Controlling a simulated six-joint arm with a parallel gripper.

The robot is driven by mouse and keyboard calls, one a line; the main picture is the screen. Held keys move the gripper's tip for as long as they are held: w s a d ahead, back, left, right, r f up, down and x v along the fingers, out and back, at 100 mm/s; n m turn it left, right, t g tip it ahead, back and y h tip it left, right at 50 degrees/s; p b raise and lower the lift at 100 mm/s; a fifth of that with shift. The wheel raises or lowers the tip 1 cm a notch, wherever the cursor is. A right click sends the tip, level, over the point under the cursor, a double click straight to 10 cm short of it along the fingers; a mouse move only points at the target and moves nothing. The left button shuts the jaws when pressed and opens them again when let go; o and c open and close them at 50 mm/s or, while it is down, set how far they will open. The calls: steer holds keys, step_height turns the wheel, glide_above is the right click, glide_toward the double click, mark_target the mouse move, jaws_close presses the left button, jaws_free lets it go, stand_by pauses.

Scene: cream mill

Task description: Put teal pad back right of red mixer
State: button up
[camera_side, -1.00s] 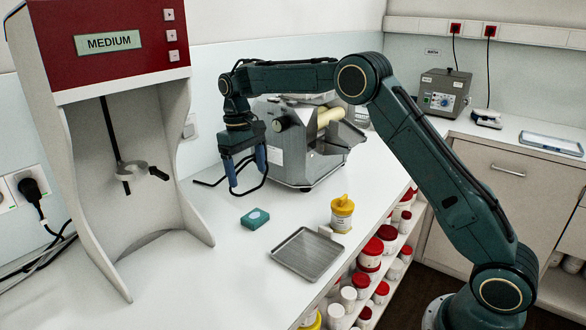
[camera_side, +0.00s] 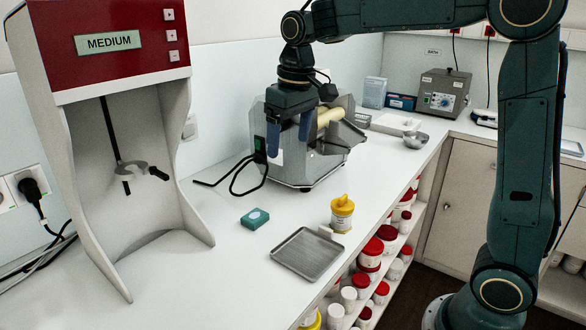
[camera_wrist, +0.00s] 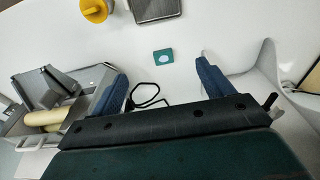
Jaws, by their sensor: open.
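The teal pad (camera_side: 255,219), a small block with a pale oval on top, lies flat on the white bench between the red mixer and the metal tray. It also shows in the wrist view (camera_wrist: 163,56), beyond my fingertips and between their lines. The red mixer (camera_side: 110,40), a tall cabinet with a red top marked MEDIUM, stands at the left. My gripper (camera_side: 288,146) is open and empty, raised in front of the grey roller machine, with its blue fingers pointing down. In the wrist view the fingers (camera_wrist: 163,75) are spread wide apart.
A metal tray (camera_side: 309,254) and a yellow-lidded jar (camera_side: 342,213) stand right of the pad. The roller machine (camera_side: 325,150) stands behind, its black cable (camera_side: 238,178) looping on the bench. Bare bench lies between the pad and the mixer. Shelves of jars are below the front edge.

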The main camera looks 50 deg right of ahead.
steer(key=s+f+t, duration=0.1)
steer(key=s+t, duration=0.1)
steer(key=s, duration=1)
steer(key=s+a+f+t, duration=0.1)
steer(key=s+f+t, duration=0.1)
steer(key=s, duration=0.9)
steer(key=shift+s+f, duration=0.25)
steer(key=shift+s, duration=0.15)
